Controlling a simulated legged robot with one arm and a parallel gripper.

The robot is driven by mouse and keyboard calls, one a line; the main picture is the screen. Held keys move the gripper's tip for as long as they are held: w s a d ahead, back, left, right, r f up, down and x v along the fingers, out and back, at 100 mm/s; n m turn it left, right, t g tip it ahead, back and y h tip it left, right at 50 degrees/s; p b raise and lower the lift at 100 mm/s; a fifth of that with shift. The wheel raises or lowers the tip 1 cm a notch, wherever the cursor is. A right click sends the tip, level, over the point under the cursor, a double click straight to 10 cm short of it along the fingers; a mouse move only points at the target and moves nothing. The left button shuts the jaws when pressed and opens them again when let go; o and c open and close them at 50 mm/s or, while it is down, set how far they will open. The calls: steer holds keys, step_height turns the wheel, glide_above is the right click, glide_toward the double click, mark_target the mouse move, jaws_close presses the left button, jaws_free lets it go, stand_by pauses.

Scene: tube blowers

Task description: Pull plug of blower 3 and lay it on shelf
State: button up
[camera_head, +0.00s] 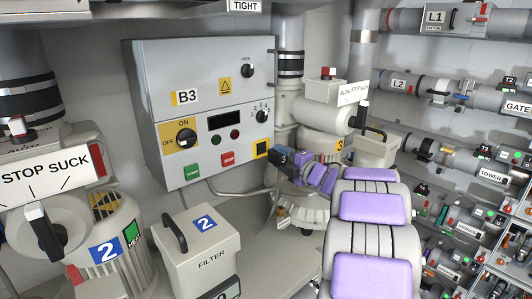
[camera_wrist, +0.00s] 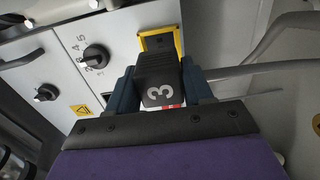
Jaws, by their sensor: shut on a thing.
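My gripper (camera_head: 289,161) is in front of the lower right of the B3 panel (camera_head: 205,95). In the wrist view its two dark blue fingers (camera_wrist: 161,86) are shut on both sides of a black plug (camera_wrist: 158,72) marked 3. The yellow-framed socket (camera_head: 262,149) is at the panel's lower right corner; it also shows behind the plug in the wrist view (camera_wrist: 177,38). The plug seems to be just out in front of the socket, though the gap is hard to judge. A pale grey ledge (camera_head: 250,218) lies below the panel; I cannot tell whether it is the shelf.
A filter box (camera_head: 197,250) marked 2 and blower 2 (camera_head: 105,245) stand at the lower left. Blower 3's housing (camera_head: 322,118) is behind my arm. Labelled pipes and valves (camera_head: 455,95) fill the right wall. A grey cable (camera_wrist: 255,66) runs right of the plug.

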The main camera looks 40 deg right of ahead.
mark_target(284, 160)
steer(key=shift+s, duration=0.5)
steer(key=shift+s+d+f+b, duration=0.1)
steer(key=shift+s+b, duration=0.1)
steer(key=shift+s, duration=0.55)
steer(key=shift+s+d+b, duration=0.1)
steer(key=shift+s+b, duration=0.05)
steer(key=shift+s, duration=1.65)
steer(key=s+b, duration=0.1)
steer(key=s, duration=0.9)
steer(key=shift+s+d, duration=0.35)
steer(key=shift+d, duration=0.05)
steer(key=shift+a+b, duration=0.1)
steer(key=shift+b, duration=0.25)
steer(key=a+b, duration=0.3)
steer(key=a, duration=0.9)
steer(key=shift+s+a+b, duration=0.2)
steer(key=shift+s+b, duration=0.2)
steer(key=shift+s, duration=0.05)
